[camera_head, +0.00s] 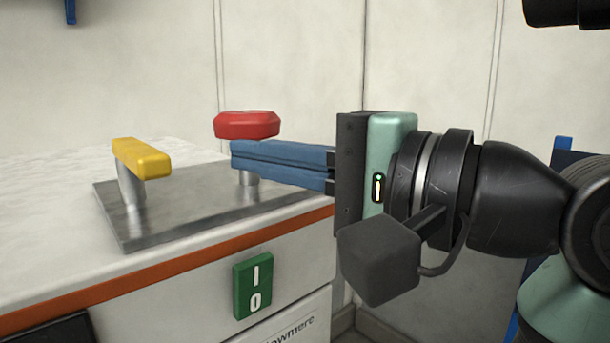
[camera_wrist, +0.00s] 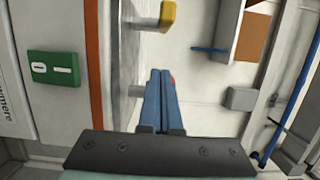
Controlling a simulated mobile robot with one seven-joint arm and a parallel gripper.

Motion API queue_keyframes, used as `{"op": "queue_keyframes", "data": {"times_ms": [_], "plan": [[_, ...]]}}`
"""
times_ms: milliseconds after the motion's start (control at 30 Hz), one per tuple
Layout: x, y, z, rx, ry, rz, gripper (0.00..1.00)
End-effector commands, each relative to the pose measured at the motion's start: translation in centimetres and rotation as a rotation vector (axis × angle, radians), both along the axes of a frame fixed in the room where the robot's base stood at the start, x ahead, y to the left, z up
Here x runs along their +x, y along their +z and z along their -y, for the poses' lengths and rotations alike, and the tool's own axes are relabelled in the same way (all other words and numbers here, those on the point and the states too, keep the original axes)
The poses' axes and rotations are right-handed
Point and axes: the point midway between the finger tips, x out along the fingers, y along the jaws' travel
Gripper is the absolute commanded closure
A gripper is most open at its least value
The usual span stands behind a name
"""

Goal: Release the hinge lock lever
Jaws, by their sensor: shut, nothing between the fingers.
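Two handles stand on a metal plate (camera_head: 205,208) on the counter: a yellow bar handle (camera_head: 142,158) on a post at the left, and a red knob (camera_head: 246,125) on a post (camera_head: 248,179) at the right. I cannot tell which is the hinge lock lever. My gripper (camera_head: 234,160) has its blue fingers shut together with nothing between them. The tips are just below the red knob and hide part of its post; contact is unclear. In the wrist view, my fingers (camera_wrist: 160,75) cover most of the red knob (camera_wrist: 173,79), and the yellow handle (camera_wrist: 168,14) is beyond them.
A green switch plate (camera_head: 253,284) marked I and 0 is on the counter's front, below the orange edge strip (camera_head: 160,272). The white counter top (camera_head: 45,195) left of the plate is clear. A pale wall (camera_head: 290,60) stands behind.

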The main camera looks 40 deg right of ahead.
Motion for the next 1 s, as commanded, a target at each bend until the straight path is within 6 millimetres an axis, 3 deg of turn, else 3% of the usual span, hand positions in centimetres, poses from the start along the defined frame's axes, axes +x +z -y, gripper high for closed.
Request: {"op": "queue_keyframes", "data": {"times_ms": [100,400,1000], "plan": [[2.4,-0.2,-0.8,-0.001,0.003,-0.002,1.00],[2.1,-0.1,-4.3,-0.002,0.000,0.001,1.00],[2.2,0.0,-4.8,0.000,0.001,0.000,1.00]]}}
